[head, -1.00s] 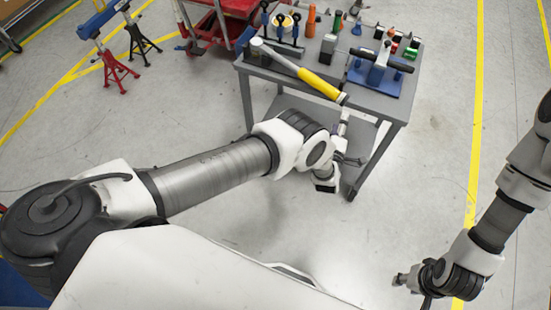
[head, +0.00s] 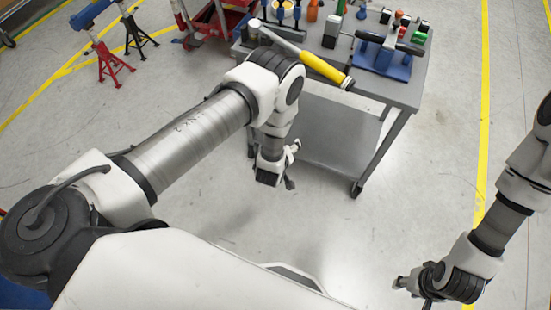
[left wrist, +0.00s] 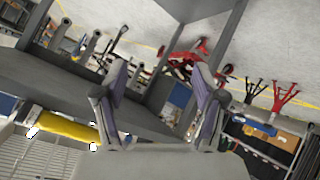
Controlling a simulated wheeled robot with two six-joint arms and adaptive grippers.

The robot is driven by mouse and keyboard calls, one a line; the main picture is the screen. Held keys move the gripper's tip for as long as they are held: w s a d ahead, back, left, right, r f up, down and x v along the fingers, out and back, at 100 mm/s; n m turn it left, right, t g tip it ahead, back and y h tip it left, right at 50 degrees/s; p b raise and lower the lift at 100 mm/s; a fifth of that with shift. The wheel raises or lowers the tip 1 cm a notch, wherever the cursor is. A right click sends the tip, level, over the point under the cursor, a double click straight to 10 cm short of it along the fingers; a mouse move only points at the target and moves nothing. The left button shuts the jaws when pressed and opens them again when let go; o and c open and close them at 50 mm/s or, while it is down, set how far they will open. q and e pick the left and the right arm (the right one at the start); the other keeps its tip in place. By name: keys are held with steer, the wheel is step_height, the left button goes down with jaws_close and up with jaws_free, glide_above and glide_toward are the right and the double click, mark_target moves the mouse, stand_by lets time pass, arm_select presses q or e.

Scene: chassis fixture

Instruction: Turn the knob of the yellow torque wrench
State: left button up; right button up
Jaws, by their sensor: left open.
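The yellow torque wrench (head: 322,68) lies across the near part of the grey table top, its silver shaft running to the upper left. Its handle end with a dark and light tip (head: 347,83) points to the lower right, near the front edge. The yellow handle also shows in the left wrist view (left wrist: 68,129). My left gripper (head: 291,165) is in front of the table, below its top and apart from the wrench. In the left wrist view its two fingers (left wrist: 160,95) are spread with nothing between them. My right gripper (head: 402,283) is far from the table at lower right; its jaw opening is unclear.
A blue fixture (head: 383,58) with a dark-handled bar stands on the table (head: 408,92) right of the wrench. Several small tools and blocks stand behind. A red cart (head: 220,20) and red and black stands (head: 112,66) are at the left back. The floor in front is clear.

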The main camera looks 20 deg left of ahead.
arm_select(q)
steer(key=shift+m+g, duration=0.7)
steer(key=shift+g, duration=0.1)
steer(key=s, duration=0.1)
steer(key=s+a+f, duration=0.1)
steer(key=s+a+b, duration=0.1)
steer(key=shift+s+a+f, duration=0.1)
steer(key=shift+s+f, duration=0.15)
steer(key=shift+s, duration=0.1)
steer(key=s+a+r+g, duration=0.1)
steer(key=s+a+r, duration=0.1)
steer(key=a+r, duration=0.3)
steer(key=s+r+m+g, duration=0.2)
steer(key=s+m+g, duration=0.1)
steer(key=s, duration=0.9)
steer(key=s+r+m+g+h, duration=0.1)
steer(key=s+r+m+g, duration=0.1)
steer(key=s, duration=0.9)
steer(key=m+g, duration=0.1)
steer(key=g, duration=0.1)
steer(key=shift+s+d+g, duration=0.3)
steer(key=shift+s, duration=0.05)
